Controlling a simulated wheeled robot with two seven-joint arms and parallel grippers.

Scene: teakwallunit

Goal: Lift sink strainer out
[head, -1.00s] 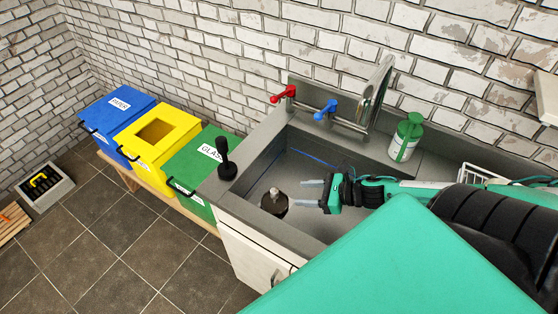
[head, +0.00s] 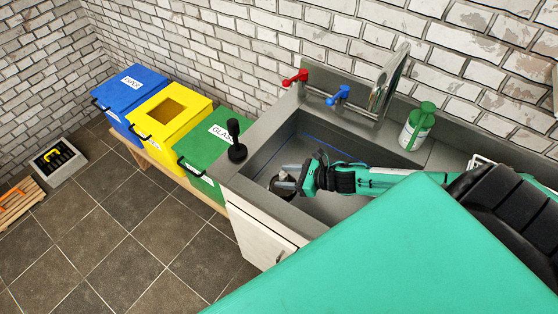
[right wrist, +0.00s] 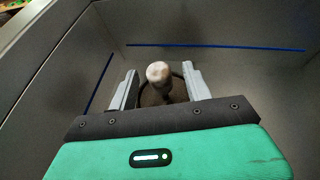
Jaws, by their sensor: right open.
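The sink strainer (head: 283,185) sits at the bottom of the grey sink basin (head: 330,207), a dark disc with a pale upright knob. In the right wrist view, the strainer's knob (right wrist: 158,73) stands between my two fingers, with a finger on each side and a gap to each. My right gripper (head: 288,177) reaches into the basin from the right and is open. It also shows in the right wrist view (right wrist: 160,90). Part of the strainer's disc is hidden by the fingers and knob. My left gripper is not in view.
A faucet (head: 390,80) with a red handle (head: 295,77) and a blue handle (head: 340,95) stands behind the sink. A green-white bottle (head: 417,126) stands at the back right. Basin walls surround the gripper.

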